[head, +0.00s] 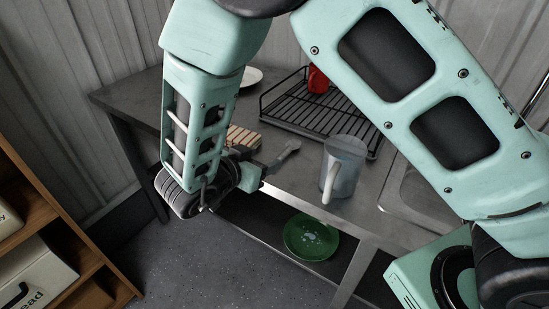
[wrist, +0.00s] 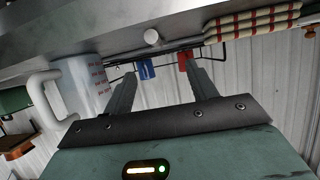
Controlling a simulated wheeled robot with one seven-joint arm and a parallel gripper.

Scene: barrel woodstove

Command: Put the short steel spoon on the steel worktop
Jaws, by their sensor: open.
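The steel worktop (head: 225,110) is a grey bench top. A slim grey spoon-like shape (head: 287,150) shows close to its front edge, left of the jug, just beyond my gripper; I cannot tell for certain that it is the short spoon rather than a finger. My gripper (head: 264,170) is at the front edge, largely covered by my arm. In the wrist view, which is turned upside down, my gripper (wrist: 160,88) has its two fingers apart with nothing between them. A small pale round end (wrist: 152,37) shows beyond the fingertips, against the worktop.
A grey jug (head: 345,165) with a pale handle stands right of my gripper. A black wire rack (head: 305,115) holds a red mug (head: 317,80); a blue mug (wrist: 147,68) shows in the wrist view. Striped cloth (head: 243,138) lies left. A green plate (head: 311,238) is on the lower shelf.

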